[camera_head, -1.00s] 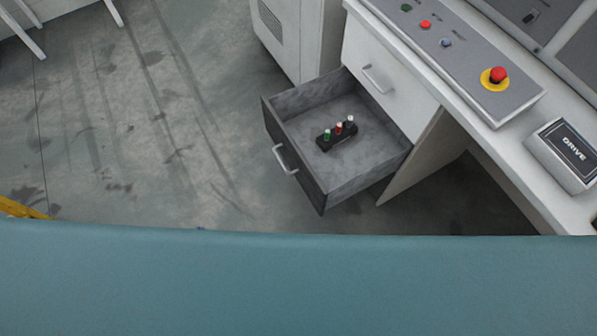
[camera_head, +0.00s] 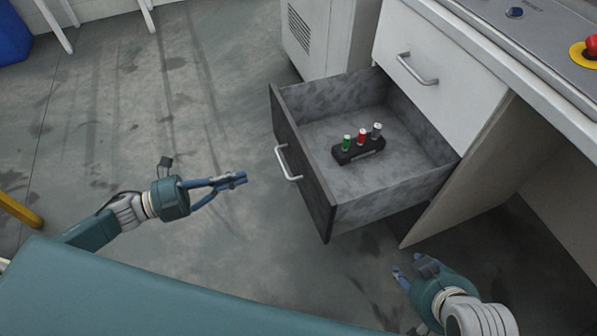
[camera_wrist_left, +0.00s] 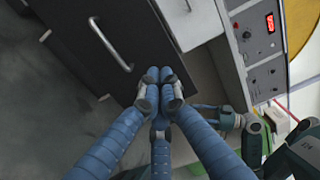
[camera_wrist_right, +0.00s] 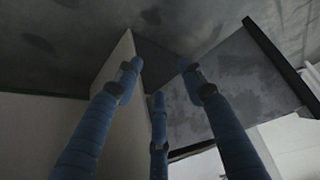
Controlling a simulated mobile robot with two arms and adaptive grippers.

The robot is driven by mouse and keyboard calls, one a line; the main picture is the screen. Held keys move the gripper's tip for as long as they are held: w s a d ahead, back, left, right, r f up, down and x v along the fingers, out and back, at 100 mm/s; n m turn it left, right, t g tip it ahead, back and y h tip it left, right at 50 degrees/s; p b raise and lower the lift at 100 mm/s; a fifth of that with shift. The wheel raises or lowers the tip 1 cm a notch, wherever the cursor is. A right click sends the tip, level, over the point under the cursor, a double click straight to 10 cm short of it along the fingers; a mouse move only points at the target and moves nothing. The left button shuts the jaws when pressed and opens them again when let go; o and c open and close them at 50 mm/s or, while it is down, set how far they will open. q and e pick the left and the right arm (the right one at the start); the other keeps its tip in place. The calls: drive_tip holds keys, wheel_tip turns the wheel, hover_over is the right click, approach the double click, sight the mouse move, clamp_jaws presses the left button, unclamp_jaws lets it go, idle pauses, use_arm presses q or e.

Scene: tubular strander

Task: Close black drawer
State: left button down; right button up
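The black drawer (camera_head: 305,180) is pulled out from the white cabinet, its dark front facing left. Its silver handle (camera_head: 287,164) is on that front. The left wrist view shows the dark front and a silver handle (camera_wrist_left: 110,45). My left gripper (camera_head: 240,179) is left of the handle, apart from it in the head view. Its fingertips meet in the left wrist view (camera_wrist_left: 158,76), with nothing seen between them. My right gripper (camera_head: 399,271) is low in front of the cabinet, below the drawer in the picture. Its fingers are spread and empty in the right wrist view (camera_wrist_right: 158,72).
A black holder (camera_head: 358,151) with green, red and grey-topped items stands inside the drawer. A closed white drawer (camera_head: 445,70) is above. The cabinet's side panel (camera_head: 465,180) is near my right gripper. Open floor (camera_head: 120,110) lies to the left.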

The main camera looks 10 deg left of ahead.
sight(303, 158)
use_arm(q)
drive_tip(key=b+x, duration=0.1)
drive_tip(key=x, duration=1.1)
drive_tip(key=shift+w+d, duration=0.15)
drive_tip(key=shift+d, duration=0.1)
drive_tip(key=shift+w+d+b, duration=0.35)
drive_tip(key=shift+w+d, duration=0.05)
drive_tip(key=shift+d, duration=0.2)
use_arm(e)
drive_tip(key=w+a+r+t+y, duration=0.1)
drive_tip(key=w+a+r+t, duration=0.2)
drive_tip(key=w+r, duration=0.3)
drive_tip(key=shift+w+r+t, duration=0.4)
drive_tip(key=shift+w+t, duration=0.5)
drive_tip(key=shift+w, duration=0.4)
use_arm(q)
drive_tip(key=shift+d, duration=0.1)
